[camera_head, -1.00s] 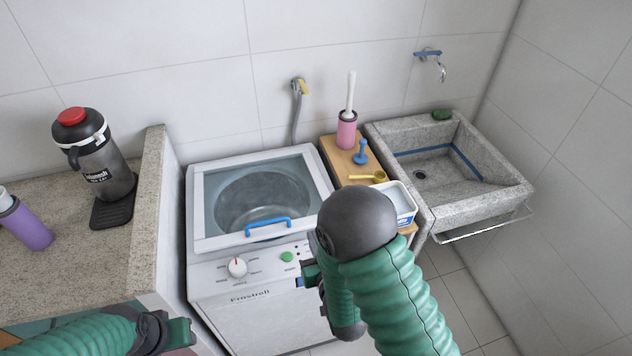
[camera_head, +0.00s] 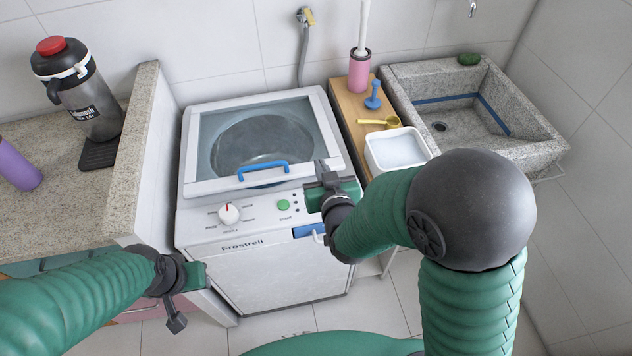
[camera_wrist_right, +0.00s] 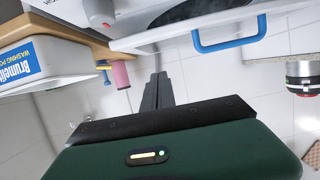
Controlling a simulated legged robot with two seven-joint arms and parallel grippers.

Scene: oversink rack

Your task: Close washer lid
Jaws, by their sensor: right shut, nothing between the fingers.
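The washer (camera_head: 265,265) is a white machine with a knob and a green button on its front panel. Its lid (camera_head: 215,185) has a white frame, a clear window and a blue handle (camera_head: 262,168) at the front. The lid lies low over the washer top; I cannot tell whether it sits flush. The handle also shows in the right wrist view (camera_wrist_right: 230,38). My right gripper (camera_head: 325,172) is shut and empty, just right of the handle and apart from it. My left gripper (camera_head: 183,300) hangs low at the washer's front left; its jaw opening is unclear.
A granite counter (camera_head: 60,215) with a raised side wall stands left, holding a dark jug (camera_head: 88,100) and a purple bottle (camera_head: 17,165). A wooden shelf (camera_head: 350,110) with a white powder box (camera_head: 395,150) stands right of the washer, beside a stone sink (camera_head: 540,150).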

